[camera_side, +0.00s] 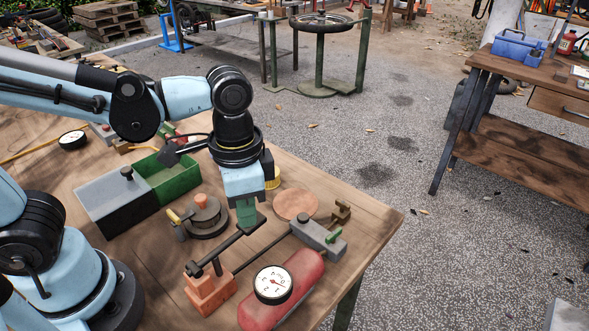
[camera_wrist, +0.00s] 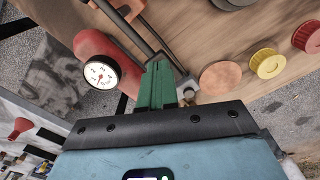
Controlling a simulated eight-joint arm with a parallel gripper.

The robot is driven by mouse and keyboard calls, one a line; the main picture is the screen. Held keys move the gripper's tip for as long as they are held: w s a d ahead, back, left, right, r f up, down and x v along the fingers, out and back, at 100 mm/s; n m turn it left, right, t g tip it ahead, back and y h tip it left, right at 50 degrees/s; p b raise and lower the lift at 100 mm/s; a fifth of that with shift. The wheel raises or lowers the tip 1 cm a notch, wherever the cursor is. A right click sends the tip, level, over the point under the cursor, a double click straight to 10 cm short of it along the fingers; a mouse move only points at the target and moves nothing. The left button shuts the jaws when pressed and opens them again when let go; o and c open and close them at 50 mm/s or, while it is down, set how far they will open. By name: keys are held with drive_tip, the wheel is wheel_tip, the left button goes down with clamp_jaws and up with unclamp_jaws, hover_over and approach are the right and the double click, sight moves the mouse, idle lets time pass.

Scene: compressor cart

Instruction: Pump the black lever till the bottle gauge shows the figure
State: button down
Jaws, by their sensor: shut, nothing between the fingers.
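The black lever (camera_side: 222,249) slopes up from an orange pump block (camera_side: 209,290) toward my gripper. My gripper (camera_side: 246,225) has green fingers, shut with nothing between them, pointing down at the lever's raised end. In the wrist view the shut fingers (camera_wrist: 160,70) lie close against the lever (camera_wrist: 122,42); I cannot tell whether they touch. A red bottle (camera_side: 297,268) lies beside the pump, and also shows in the wrist view (camera_wrist: 92,43).
A copper disc (camera_side: 296,204), a round knobbed fixture (camera_side: 203,215) and a grey-and-green box (camera_side: 166,182) stand nearby. The table's right edge is close.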

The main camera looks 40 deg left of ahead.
drive_tip(key=shift+r, duration=2.65)
drive_tip(key=shift+f, duration=0.15)
drive_tip(key=shift+f, duration=4.2)
drive_tip(key=shift+r, duration=4.35)
drive_tip(key=shift+f, duration=0.1)
drive_tip(key=shift+r, duration=0.2)
drive_tip(key=shift+r, duration=2.4)
